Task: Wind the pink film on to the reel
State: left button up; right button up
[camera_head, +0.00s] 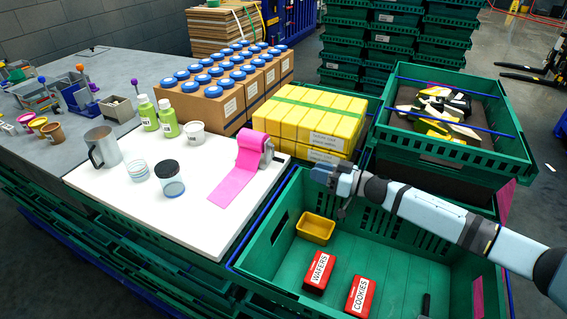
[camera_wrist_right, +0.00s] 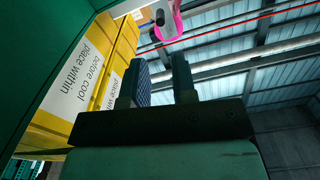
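The pink film (camera_head: 233,187) lies as a loose strip on the white board (camera_head: 205,235). Its far end runs up to the pink reel (camera_head: 251,140) on a small grey metal holder (camera_head: 267,154) at the board's right edge. My right gripper (camera_head: 323,175) is above the green crate, right of the reel and apart from it. In the right wrist view its two fingers (camera_wrist_right: 160,82) stand apart with nothing between them. The pink reel (camera_wrist_right: 168,20) shows beyond the fingertips there. My left gripper is not in view.
Yellow boxes (camera_head: 318,118) stand close behind the gripper. The green crate (camera_head: 385,205) below holds a yellow tub (camera_head: 316,228) and red packs labelled wafers (camera_head: 318,270) and cookies (camera_head: 360,294). A jar (camera_head: 169,179), mug (camera_head: 102,147) and green bottles (camera_head: 168,118) stand on the board's left.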

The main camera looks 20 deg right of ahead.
aim_at(285, 162)
jog(key=x, duration=1)
jog(key=shift+w+a, duration=0.15)
jog(key=shift+w, duration=0.05)
grip_shut()
